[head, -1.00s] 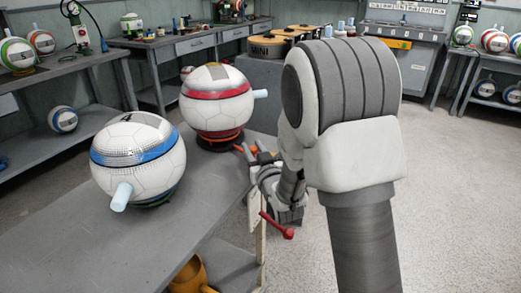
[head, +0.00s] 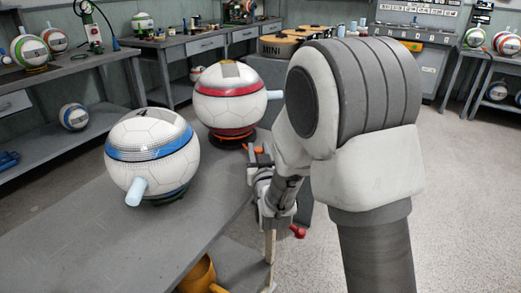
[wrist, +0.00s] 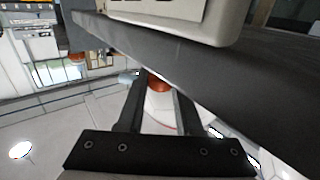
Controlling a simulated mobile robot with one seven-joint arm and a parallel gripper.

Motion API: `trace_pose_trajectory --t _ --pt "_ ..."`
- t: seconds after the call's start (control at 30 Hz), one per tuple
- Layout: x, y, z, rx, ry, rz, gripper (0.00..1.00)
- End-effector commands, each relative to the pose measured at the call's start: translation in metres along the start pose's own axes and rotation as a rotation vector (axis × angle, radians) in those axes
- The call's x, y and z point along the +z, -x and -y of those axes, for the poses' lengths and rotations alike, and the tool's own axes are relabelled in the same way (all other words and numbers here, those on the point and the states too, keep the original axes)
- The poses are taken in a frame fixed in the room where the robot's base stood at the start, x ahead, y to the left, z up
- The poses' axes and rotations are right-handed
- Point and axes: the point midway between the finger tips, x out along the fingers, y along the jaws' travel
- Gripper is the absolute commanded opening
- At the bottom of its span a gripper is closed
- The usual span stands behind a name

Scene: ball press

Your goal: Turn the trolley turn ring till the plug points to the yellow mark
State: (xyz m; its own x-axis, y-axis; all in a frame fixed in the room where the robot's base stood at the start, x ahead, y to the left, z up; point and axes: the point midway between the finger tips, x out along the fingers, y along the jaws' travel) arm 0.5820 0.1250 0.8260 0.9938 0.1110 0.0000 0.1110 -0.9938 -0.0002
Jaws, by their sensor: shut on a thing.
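The ball with the red band (head: 230,105) sits on an orange-red turn ring (head: 231,138) at the far right end of the grey bench. Its pale blue plug (head: 274,95) points right in the head view. My gripper (head: 257,154) is low at the bench's right edge, beside the ring. In the wrist view, my gripper (wrist: 160,84) has its two fingers on either side of an orange-red part (wrist: 158,84), seemingly of the ring, and is shut on it. The exact contact is small and partly hidden. I cannot make out the yellow mark in either view.
A blue-banded ball (head: 152,150) with its own plug stands nearer on the same bench (head: 90,230). A red handle end (head: 298,231) shows below my wrist. An orange container (head: 198,274) sits under the bench edge. The floor at right is clear.

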Motion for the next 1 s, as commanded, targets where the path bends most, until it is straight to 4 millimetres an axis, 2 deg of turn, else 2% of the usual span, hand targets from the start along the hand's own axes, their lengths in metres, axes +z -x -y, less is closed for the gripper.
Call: trace_pose_trajectory --t 0.43,0.47,0.6,1.0 --pt "0.0009 0.0004 0.001 0.002 0.0 0.002 0.0" --pt "0.0009 0.0004 0.001 0.002 0.0 0.002 0.38" --pt "0.0007 0.0003 0.0009 0.002 0.0 0.001 0.63" --pt "0.0001 -0.0002 0.0006 0.002 0.0 0.0 0.63"
